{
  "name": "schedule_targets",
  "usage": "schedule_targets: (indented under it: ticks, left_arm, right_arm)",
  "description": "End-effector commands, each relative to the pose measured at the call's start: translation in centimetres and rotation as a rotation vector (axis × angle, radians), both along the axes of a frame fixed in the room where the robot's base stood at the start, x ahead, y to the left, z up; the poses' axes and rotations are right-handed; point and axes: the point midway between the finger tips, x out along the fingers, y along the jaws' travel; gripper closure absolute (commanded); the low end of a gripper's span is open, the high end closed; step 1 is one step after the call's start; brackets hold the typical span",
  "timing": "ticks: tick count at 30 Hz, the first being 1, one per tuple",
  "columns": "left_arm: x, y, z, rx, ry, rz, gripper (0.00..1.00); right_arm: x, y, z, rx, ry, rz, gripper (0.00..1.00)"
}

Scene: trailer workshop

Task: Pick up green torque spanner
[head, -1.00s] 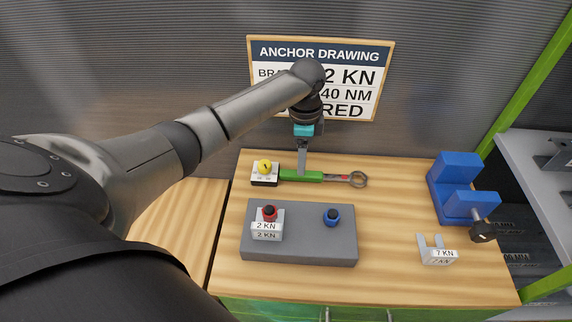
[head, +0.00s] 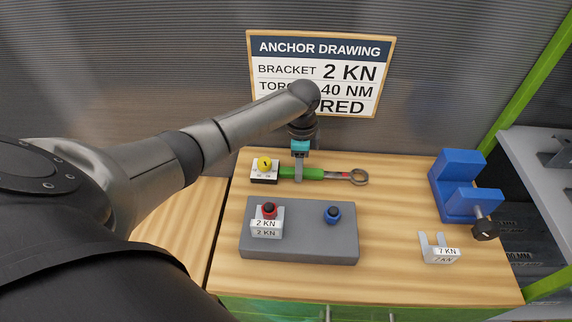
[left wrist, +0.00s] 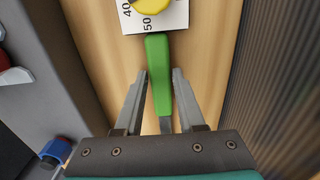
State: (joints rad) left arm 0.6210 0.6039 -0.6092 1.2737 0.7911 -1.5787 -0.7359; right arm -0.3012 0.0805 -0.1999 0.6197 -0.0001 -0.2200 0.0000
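The green torque spanner (head: 314,174) lies on the wooden bench with its grey ring end to the right. Its green handle also shows in the left wrist view (left wrist: 158,70). My left gripper (head: 299,178) points down at the handle. In the left wrist view my left gripper (left wrist: 160,74) is open, with one finger on each side of the handle and narrow gaps visible. The fingers hide part of the handle in the head view. My right gripper is not in view.
A white scale block with a yellow knob (head: 264,164) sits at the handle's left end. In front is a grey block (head: 305,245) with red and blue knobs. A blue vise (head: 455,185) and a 7 KN bracket (head: 438,252) stand right. A ribbed wall is behind.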

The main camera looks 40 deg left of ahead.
Motion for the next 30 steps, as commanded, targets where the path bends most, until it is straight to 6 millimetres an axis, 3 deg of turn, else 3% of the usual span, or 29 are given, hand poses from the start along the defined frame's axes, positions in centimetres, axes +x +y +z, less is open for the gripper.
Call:
schedule_targets:
  ticks: [1, 10, 30]
  left_arm:
    - [0.01, 0.00, 0.03, 0.000, 0.000, 0.000, 0.69]
    - [0.02, 0.01, 0.04, 0.000, 0.000, 0.000, 1.00]
    - [0.16, 0.02, 0.88, 0.000, -0.005, 0.000, 1.00]
  right_arm:
    - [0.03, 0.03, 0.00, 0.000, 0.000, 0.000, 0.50]
    - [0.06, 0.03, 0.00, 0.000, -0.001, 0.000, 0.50]
    - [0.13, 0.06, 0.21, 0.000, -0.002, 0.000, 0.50]
